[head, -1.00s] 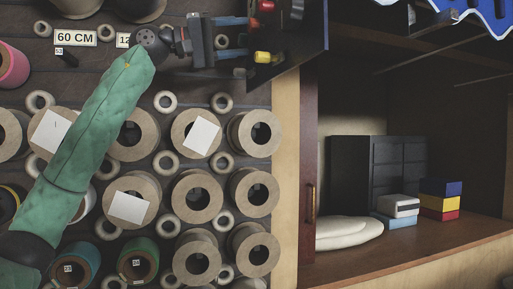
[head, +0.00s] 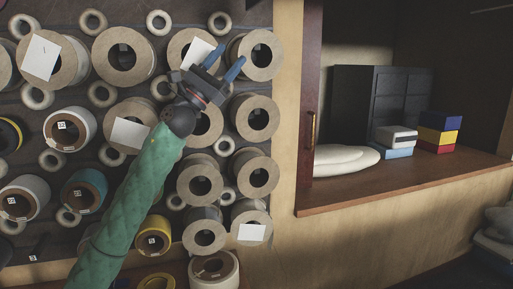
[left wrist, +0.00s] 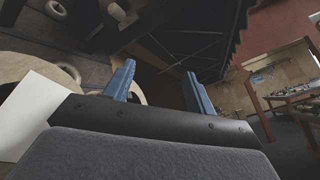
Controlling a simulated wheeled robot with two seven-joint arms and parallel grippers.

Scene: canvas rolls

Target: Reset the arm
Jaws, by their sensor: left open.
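My left gripper (head: 224,62) is open, with its two blue fingers apart and nothing between them. In the head view my green-sleeved left arm reaches up from the lower left, and the gripper is in front of the wall of canvas rolls (head: 259,116). It overlaps a roll with a white paper label (head: 196,50) in the picture; I cannot tell how near it is. In the left wrist view both blue fingers (left wrist: 158,85) show, apart and empty. My right gripper is in neither view.
A wooden cupboard shelf (head: 400,180) on the right holds a white folded cloth (head: 340,160), a black drawer unit (head: 365,105) and small coloured boxes (head: 440,135). Its wooden door frame (head: 311,60) stands between rolls and shelf. Grey items (head: 495,240) lie at the lower right.

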